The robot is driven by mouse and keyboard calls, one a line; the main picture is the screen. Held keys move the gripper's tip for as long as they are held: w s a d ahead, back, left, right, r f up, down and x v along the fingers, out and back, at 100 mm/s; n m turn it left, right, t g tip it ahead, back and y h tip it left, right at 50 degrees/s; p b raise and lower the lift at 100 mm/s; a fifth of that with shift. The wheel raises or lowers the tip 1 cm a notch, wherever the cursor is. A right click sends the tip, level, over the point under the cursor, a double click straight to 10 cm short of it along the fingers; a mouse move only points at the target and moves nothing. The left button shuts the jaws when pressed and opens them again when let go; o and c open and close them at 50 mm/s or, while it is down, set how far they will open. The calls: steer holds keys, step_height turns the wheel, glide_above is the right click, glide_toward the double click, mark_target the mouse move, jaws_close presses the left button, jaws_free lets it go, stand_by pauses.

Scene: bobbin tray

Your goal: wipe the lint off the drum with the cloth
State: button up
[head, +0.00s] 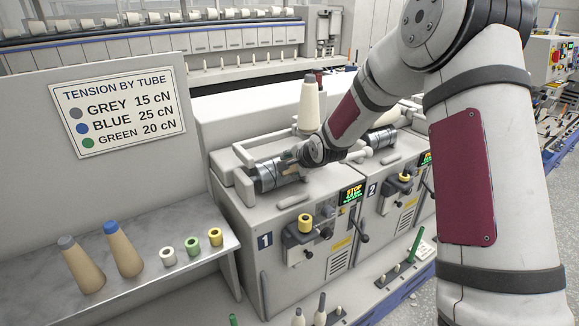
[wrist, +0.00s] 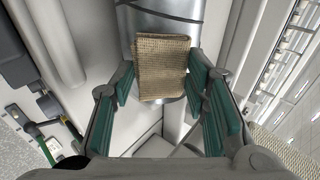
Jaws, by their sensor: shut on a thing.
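The cloth (wrist: 162,66) is a tan, woven, folded piece between the teal finger pads of my gripper (wrist: 162,82) in the wrist view. My gripper is shut on it. The drum (wrist: 168,22) is a grey metal cylinder just beyond the cloth, which overlaps it in this view; I cannot tell whether they touch. In the head view the drum (head: 266,176) lies on top of machine unit 1, with my gripper (head: 289,161) at its right end. My arm and gripper hide part of it.
A cream cone (head: 309,104) stands behind my wrist. A second drum (head: 381,138) sits on unit 2 to the right. The shelf (head: 135,285) at left holds two tan cones and several small bobbins. A tension sign (head: 118,104) stands above it.

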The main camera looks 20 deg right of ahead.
mark_target(274, 172)
steer(key=shift+w+d, duration=0.25)
steer(key=shift+d, duration=0.55)
steer(key=shift+s+a, duration=0.3)
steer(key=shift+a, duration=0.6)
steer(key=shift+s+a, duration=0.3)
steer(key=shift+a, duration=0.55)
steer(key=shift+a, duration=0.15)
steer(key=shift+s+a, duration=0.3)
steer(key=shift+a, duration=0.55)
steer(key=shift+s+a, duration=0.25)
steer(key=shift+a, duration=0.55)
steer(key=shift+d+r+p, duration=0.1)
steer(key=shift+p, duration=0.25)
steer(key=shift+s+d+r+p, duration=0.2)
steer(key=shift+s+r+p, duration=0.25)
steer(key=shift+s+p, duration=0.1)
steer(key=p+v, duration=0.2)
steer(key=v, duration=0.1)
steer(key=p+v, duration=0.1)
steer(key=v, duration=0.1)
steer(key=shift+d+r+p, duration=0.1)
steer(key=shift+d+p, duration=0.2)
steer(key=shift+d, duration=0.05)
